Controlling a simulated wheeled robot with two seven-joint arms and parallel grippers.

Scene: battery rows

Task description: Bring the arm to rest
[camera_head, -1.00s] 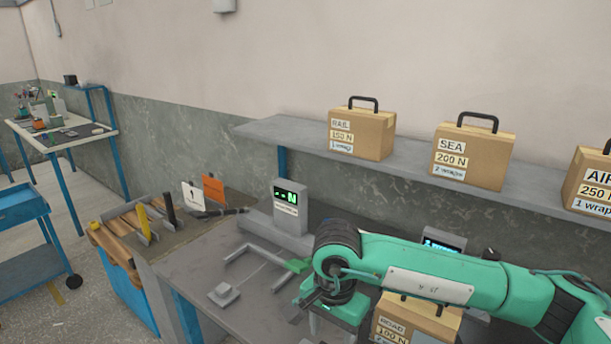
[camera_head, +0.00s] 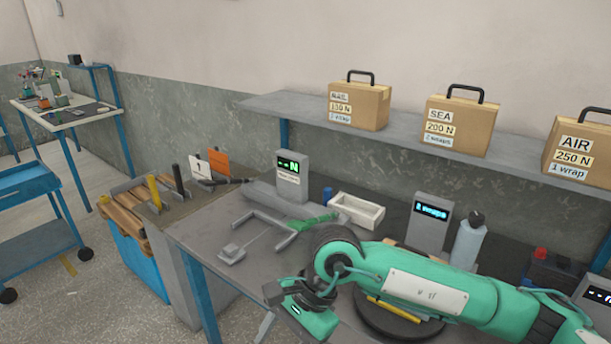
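My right arm (camera_head: 425,290) is green and reaches in from the right, low over the grey workbench (camera_head: 215,262). My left gripper is not in view.
Under the arm is a dark round turntable (camera_head: 372,325) with a yellow bar. A display reading 1 wraps (camera_head: 429,222), a grey bottle (camera_head: 468,240) and a white tray (camera_head: 357,212) stand behind. Labelled cases line the shelf (camera_head: 262,103).

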